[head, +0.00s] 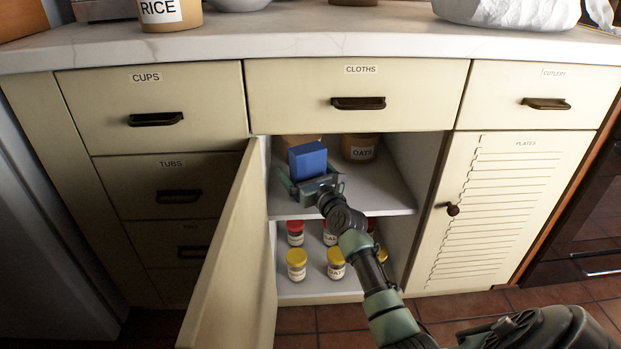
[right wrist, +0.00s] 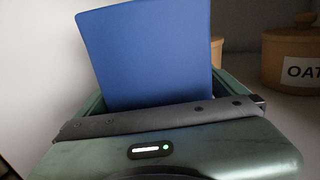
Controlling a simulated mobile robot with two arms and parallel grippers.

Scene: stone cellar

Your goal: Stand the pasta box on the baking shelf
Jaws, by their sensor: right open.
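A plain blue box (head: 308,160), which I take for the pasta box, is at the upper shelf (head: 375,197) of the open cabinet, toward the left. No label shows on its visible face. My right gripper (head: 309,183) reaches into the cabinet from the front, with its jaws open on either side of the box. In the right wrist view the box (right wrist: 150,55) rises upright beyond the gripper's palm, leaning slightly in the picture. Its lower part is hidden by the gripper, so I cannot tell whether it touches the shelf. No shelf label reading baking is visible. My left gripper is not in view.
An oats canister (head: 360,147) stands right of the box, and another tan canister (head: 290,143) is partly hidden behind it. Several yellow- and red-lidded jars (head: 297,264) fill the lower shelf. The open door (head: 232,255) bounds the left. Upper-shelf room shows at right.

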